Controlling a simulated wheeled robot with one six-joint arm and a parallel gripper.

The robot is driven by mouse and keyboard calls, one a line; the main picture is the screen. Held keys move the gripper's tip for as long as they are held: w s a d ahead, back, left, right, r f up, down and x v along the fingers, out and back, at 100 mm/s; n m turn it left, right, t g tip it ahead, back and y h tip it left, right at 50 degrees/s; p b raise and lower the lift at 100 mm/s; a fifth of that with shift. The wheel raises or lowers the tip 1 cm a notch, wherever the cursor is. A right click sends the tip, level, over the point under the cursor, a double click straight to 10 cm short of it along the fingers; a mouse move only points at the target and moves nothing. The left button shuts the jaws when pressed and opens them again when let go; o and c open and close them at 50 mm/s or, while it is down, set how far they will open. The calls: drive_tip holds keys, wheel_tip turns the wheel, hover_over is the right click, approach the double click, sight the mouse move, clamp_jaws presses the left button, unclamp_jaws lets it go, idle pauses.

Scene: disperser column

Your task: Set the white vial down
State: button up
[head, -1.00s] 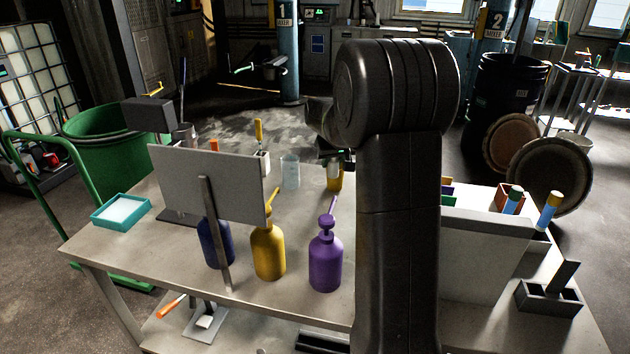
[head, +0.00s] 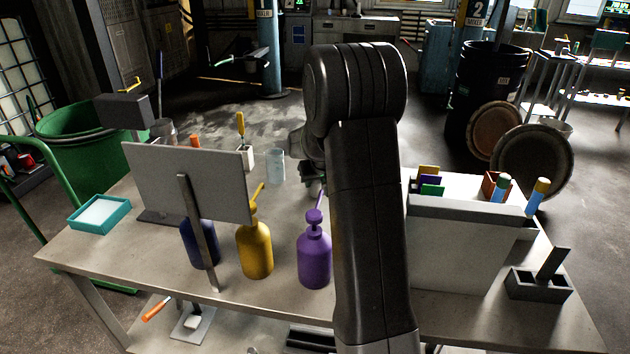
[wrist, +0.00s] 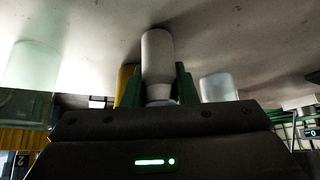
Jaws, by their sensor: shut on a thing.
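The white vial (wrist: 157,52) is held between the green fingers of my gripper (wrist: 158,88) in the wrist view. The wrist view is upside down, with the table surface (wrist: 240,30) across the top. The vial's far end overlaps the tabletop there; I cannot tell whether it touches. In the head view my gripper (head: 313,184) shows only partly, low over the table (head: 120,240), left of my arm and behind the purple bottle. The vial cannot be made out in the head view.
A clear beaker (head: 276,167) stands left of my gripper. Purple (head: 314,262), yellow (head: 254,250) and blue (head: 200,245) bottles stand nearer, by a grey panel (head: 188,182). A grey file box (head: 460,250) is right. In the wrist view, a yellow thing (wrist: 125,80) sits close behind the vial.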

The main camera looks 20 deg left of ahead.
drive_tip(key=shift+f, duration=0.15)
drive_tip(key=o, duration=1)
